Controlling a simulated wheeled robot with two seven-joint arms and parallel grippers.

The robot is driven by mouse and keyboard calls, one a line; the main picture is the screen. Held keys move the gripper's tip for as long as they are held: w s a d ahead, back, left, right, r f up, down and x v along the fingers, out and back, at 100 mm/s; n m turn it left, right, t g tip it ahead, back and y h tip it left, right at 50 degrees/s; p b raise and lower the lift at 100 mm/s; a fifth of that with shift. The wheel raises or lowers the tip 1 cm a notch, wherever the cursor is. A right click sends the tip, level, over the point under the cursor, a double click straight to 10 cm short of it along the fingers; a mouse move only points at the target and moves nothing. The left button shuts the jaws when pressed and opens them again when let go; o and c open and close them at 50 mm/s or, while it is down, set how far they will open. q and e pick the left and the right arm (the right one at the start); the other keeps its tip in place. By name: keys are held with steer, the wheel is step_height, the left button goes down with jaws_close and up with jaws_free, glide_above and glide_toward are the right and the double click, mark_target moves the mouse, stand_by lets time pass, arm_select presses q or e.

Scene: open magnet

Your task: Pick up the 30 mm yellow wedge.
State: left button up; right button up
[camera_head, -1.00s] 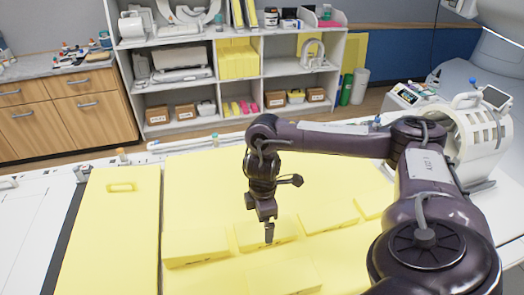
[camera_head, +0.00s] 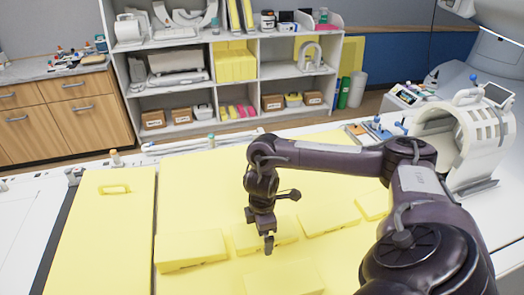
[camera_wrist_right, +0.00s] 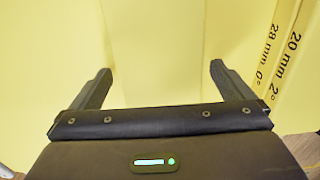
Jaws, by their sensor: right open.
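Several low yellow wedges lie on a yellow mat (camera_head: 210,205). In the head view one wedge (camera_head: 190,250) is left of my right gripper (camera_head: 268,248), one (camera_head: 285,278) is nearer, one (camera_head: 328,220) is to the right, and one is partly behind the gripper. I cannot tell which is the 30 mm wedge; no such label is legible. In the right wrist view my right gripper (camera_wrist_right: 160,72) is open, with fingers apart over pale yellow surfaces. Labels "28 mm 0°" and "20 mm 2°" show on yellow side faces (camera_wrist_right: 278,60) at the right. My left gripper is not in view.
A larger yellow panel with a handle slot (camera_head: 105,230) lies at the left. A white ring-shaped device (camera_head: 460,140) stands at the right. A shelf (camera_head: 192,98) with boxes stands behind. The back of the mat is fairly clear.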

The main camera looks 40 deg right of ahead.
steer(key=c, duration=1)
